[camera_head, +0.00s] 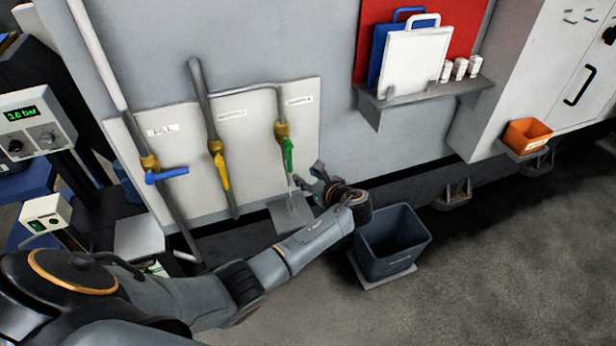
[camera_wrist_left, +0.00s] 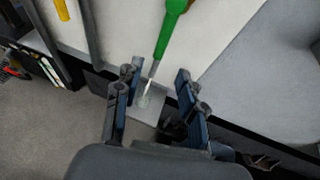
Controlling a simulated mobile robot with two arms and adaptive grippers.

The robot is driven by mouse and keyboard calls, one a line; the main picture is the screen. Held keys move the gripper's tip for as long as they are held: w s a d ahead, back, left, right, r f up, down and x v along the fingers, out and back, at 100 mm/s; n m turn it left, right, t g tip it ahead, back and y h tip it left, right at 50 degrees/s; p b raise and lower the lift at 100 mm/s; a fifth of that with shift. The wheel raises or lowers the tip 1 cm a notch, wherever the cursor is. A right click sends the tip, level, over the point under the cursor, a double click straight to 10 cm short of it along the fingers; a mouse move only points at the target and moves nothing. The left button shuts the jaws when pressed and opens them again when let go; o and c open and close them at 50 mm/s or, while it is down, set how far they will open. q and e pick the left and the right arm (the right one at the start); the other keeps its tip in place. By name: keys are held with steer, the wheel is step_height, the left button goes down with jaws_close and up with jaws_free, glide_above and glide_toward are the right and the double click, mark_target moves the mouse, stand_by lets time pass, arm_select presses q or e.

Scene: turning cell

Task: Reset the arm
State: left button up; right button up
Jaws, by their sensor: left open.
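My left arm (camera_head: 305,246) reaches out from the lower left towards the wall. My left gripper (camera_head: 308,180) is open and empty, just below the green valve handle (camera_head: 289,155). In the left wrist view the two fingers of the gripper (camera_wrist_left: 157,78) stand apart, and the green handle (camera_wrist_left: 170,28) hangs beyond and above the gap between them. The handle appears apart from the fingers. A thin pale streak (camera_wrist_left: 150,80) runs down from the handle's lower end. My right gripper is not in view.
A yellow handle (camera_head: 221,172) and a blue handle (camera_head: 166,175) sit on pipes to the left. A dark bin (camera_head: 398,262) stands on the floor right of my gripper. A shelf (camera_head: 420,95) and an orange box (camera_head: 527,136) are farther right. Floor at lower right is clear.

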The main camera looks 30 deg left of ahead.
arm_select(q)
steer(key=s+d+f+n+g+h+b, duration=0.1)
steer(key=s+f+n+h, duration=0.1)
steer(key=s+f, duration=0.65)
steer(key=s+d+f+n+g+h, duration=0.1)
steer(key=s+d+f+n+h, duration=0.2)
steer(key=f, duration=1)
steer(key=s+f+n+g+h+b, duration=0.1)
steer(key=s+f+n+h, duration=0.1)
steer(key=s+f, duration=0.75)
steer(key=s+d+f+n+g+h, duration=0.1)
steer(key=s+f+n, duration=0.4)
steer(key=s, duration=0.5)
steer(key=s+d+f+n+h+b, duration=0.1)
steer(key=s+f+n, duration=0.3)
steer(key=s, duration=0.7)
steer(key=s+d+f+n+g+h, duration=0.1)
steer(key=s+f+n, duration=0.4)
steer(key=s, duration=0.6)
step_height(320, 180, down, 3)
steer(key=shift+s+d+r+n+g+h+b, duration=0.25)
steer(key=shift+d+n+g+h+b, duration=0.1)
steer(key=shift+d+h, duration=0.5)
steer(key=shift+a, duration=0.1)
